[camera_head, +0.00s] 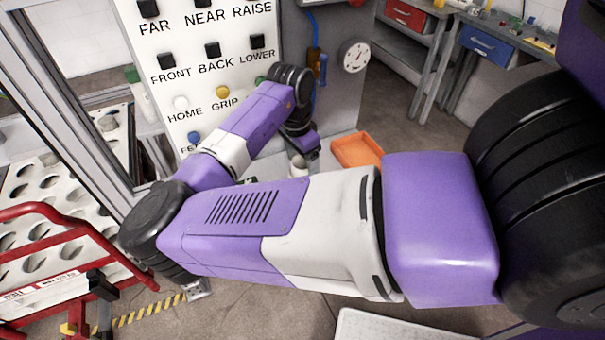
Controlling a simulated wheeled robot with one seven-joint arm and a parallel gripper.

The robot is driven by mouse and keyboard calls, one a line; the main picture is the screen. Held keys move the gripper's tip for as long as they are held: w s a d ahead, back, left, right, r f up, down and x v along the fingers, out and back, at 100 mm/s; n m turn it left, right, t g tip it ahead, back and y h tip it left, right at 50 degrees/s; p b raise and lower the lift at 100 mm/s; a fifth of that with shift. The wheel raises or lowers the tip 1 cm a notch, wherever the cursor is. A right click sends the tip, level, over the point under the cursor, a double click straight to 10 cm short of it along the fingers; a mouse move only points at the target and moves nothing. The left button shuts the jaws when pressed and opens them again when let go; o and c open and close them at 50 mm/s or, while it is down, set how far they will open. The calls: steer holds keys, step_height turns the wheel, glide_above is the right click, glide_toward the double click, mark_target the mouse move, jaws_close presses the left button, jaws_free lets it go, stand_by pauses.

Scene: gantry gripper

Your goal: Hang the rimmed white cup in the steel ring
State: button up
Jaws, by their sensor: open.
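My gripper (313,153) is small in the head view, at the far end of my arm below the dark wrist. It points down beside the control panel, and its jaws are open, though the fingers are hard to make out. A small white cylinder (298,167), which looks like the cup, stands just below and left of it, partly hidden by my arm. I cannot tell whether they touch, and its rim is too small to see. I cannot make out the steel ring. The panel (233,62) has black buttons marked FAR, NEAR, RAISE, FRONT, BACK and LOWER, with a yellow GRIP button (223,93).
An orange tray (371,152) lies right of my gripper. A round dial (355,56) is on the grey cabinet. White boards with holes (20,240) stand behind metal posts at left, near a red frame (50,215). Workbenches with drawers (487,44) stand at the back right.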

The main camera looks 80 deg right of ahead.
steer(key=c, duration=1.7)
steer(key=shift+o, duration=0.2)
steer(key=shift+r, duration=0.15)
